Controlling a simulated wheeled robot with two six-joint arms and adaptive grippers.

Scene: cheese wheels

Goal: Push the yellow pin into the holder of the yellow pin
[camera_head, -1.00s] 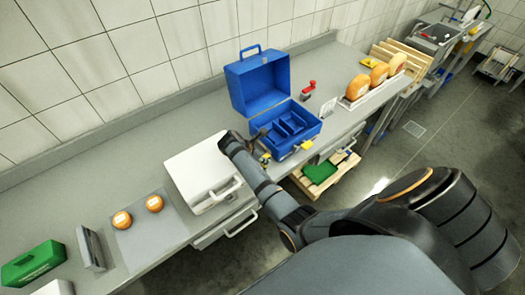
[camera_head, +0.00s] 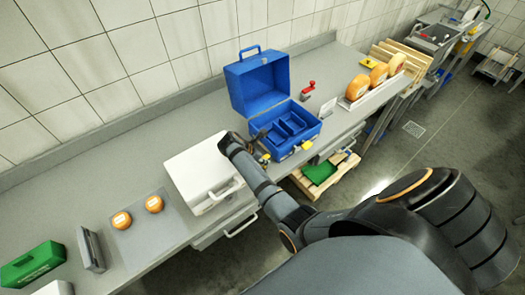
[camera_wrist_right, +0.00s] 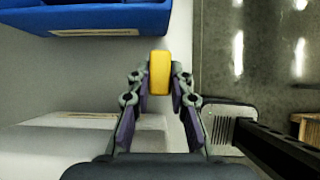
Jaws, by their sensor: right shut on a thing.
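The blue toolbox (camera_head: 258,90) stands on the counter with its lid up. My right gripper (camera_head: 262,146) is at the front left corner of the toolbox. In the right wrist view the same gripper (camera_wrist_right: 160,78) is shut on a yellow piece (camera_wrist_right: 160,70), which looks like the yellow pin. A small patch of it shows in the head view (camera_head: 265,157). In the wrist view a narrow gap separates it from the blue toolbox wall (camera_wrist_right: 90,18). Another yellow part (camera_head: 306,145) is on the toolbox's front right. I cannot make out the pin's holder. My left gripper is out of view.
A white case (camera_head: 190,165) with a handle stands just left of the toolbox, close under my right arm. A red-handled item (camera_head: 308,88) and a tray of cheese wheels (camera_head: 358,88) are to the right. The counter's front edge is close to the gripper.

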